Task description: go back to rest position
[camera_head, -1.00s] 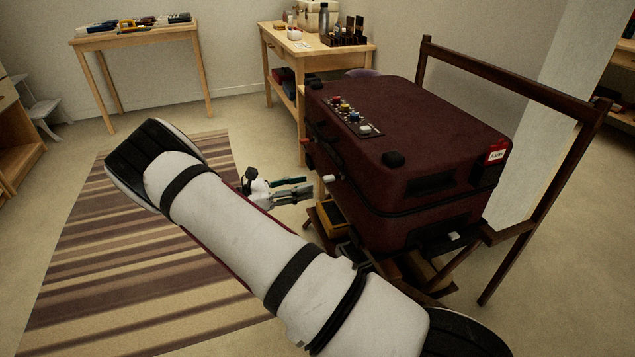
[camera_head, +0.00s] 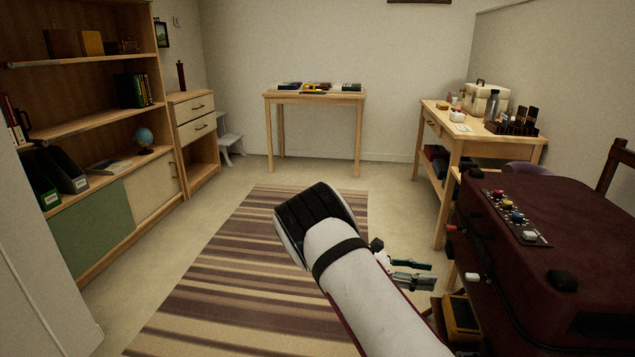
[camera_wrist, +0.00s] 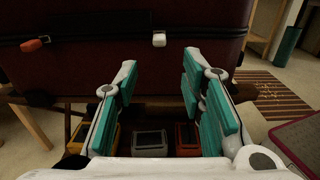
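My gripper (camera_head: 412,273) is beside the front of the dark red suitcase (camera_head: 575,222) in the head view, partly hidden behind my own white arm. In the wrist view my gripper (camera_wrist: 160,88) has its teal-padded fingers spread apart with nothing between them. The suitcase (camera_wrist: 95,45) fills the upper part of that view, with a white latch (camera_wrist: 159,39) straight beyond the fingers and a red-orange tab (camera_wrist: 35,44) to the left. The suitcase is closed and lies on a dark wooden rack.
Small bins, a grey one (camera_wrist: 150,143) among them, sit below the suitcase. A wooden side table (camera_head: 485,137) stands behind it. A small table (camera_head: 315,96) is at the back wall, shelves (camera_head: 85,65) at the left. The striped rug (camera_head: 235,265) is clear.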

